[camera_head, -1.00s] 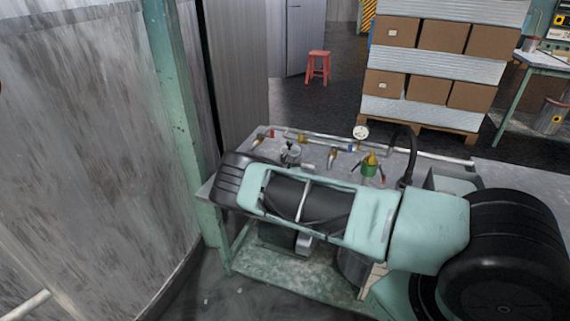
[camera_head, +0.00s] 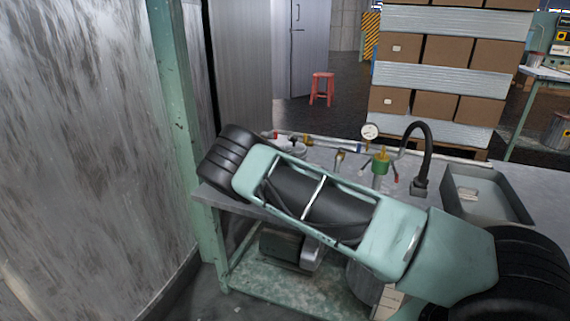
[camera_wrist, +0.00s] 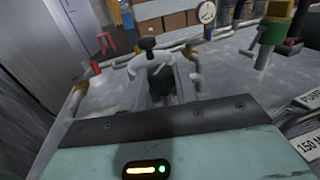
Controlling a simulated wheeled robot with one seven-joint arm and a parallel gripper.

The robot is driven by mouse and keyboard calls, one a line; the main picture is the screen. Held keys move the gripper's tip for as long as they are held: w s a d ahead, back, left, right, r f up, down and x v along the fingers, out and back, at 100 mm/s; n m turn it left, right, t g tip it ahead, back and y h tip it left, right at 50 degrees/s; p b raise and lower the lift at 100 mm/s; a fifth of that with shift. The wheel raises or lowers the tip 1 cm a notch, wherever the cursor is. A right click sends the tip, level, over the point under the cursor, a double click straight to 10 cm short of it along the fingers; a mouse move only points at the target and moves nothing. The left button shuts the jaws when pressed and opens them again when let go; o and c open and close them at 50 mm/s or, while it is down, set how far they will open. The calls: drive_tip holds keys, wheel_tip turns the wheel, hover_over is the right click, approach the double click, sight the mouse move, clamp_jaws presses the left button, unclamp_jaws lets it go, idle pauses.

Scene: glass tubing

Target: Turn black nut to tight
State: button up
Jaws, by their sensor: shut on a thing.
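In the wrist view my gripper (camera_wrist: 162,90) reaches forward over the bench, its two grey fingers close around a dark piece. This dark piece, which looks like the black nut (camera_wrist: 160,84), sits between the fingers. Just beyond it stands a pale round fitting (camera_wrist: 150,62) with a black knob (camera_wrist: 148,43) on top. The fingertips are small and dim, so the exact contact is hard to see. In the head view my own arm covers the gripper and the nut. Only part of the pale fitting (camera_head: 291,146) shows past the arm.
Pipework with a pressure gauge (camera_head: 370,131) and a green valve (camera_head: 380,164) runs along the bench (camera_head: 440,150). A black hose (camera_head: 420,150) arches up at the right, beside a grey tray (camera_head: 489,207). A green post (camera_head: 178,110) stands close on the left.

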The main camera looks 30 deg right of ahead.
drive_tip(key=shift+a+g, duration=0.1)
drive_tip(key=shift+g, duration=0.2)
drive_tip(key=o, duration=1)
drive_tip(key=v, duration=1.7)
drive_tip(key=shift+a+f, duration=0.2)
drive_tip(key=shift+d, duration=0.1)
